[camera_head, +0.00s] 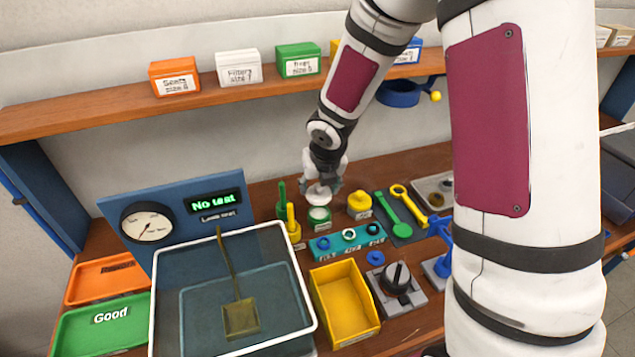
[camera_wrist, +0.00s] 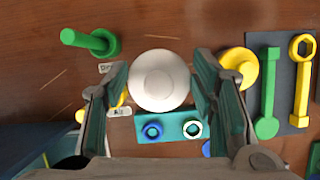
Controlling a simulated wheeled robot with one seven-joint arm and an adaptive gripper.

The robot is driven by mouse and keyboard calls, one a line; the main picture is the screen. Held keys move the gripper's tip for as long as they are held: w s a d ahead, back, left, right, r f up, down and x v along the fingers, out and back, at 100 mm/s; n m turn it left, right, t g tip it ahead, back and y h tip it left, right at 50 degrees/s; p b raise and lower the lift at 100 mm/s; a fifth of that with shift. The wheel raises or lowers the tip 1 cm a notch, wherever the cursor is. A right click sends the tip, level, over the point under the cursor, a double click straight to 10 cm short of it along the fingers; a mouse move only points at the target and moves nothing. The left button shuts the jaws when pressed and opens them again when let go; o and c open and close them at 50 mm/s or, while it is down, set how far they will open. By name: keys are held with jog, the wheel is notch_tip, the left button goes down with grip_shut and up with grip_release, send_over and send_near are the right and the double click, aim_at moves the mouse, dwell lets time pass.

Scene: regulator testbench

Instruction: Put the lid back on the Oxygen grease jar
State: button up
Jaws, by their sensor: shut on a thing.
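My gripper (camera_head: 321,188) is shut on a round white lid (camera_head: 318,196) and points down over the bench. In the wrist view the lid (camera_wrist: 159,80) sits between the two fingers of my gripper (camera_wrist: 159,90). An open jar with a green label and a pale rim (camera_head: 319,216) stands on the bench just below the lid in the head view, and a small gap seems to lie between them. In the wrist view the lid hides the jar. The jar's label is too small to read.
A green post (camera_head: 282,204) and a yellow post (camera_head: 293,227) stand left of the jar. A yellow lidded jar (camera_head: 359,203) stands to the right. A teal rack with rings (camera_head: 347,241) lies in front, with a yellow bin (camera_head: 346,303) nearer. Green and yellow wrenches lie further right.

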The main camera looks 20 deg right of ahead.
jog(key=shift+f+b, duration=2.4)
jog(key=shift+b, duration=0.2)
jog(key=shift+f, duration=0.2)
dwell(1.2)
jog(key=o, duration=0.9)
jog(key=o, duration=0.5)
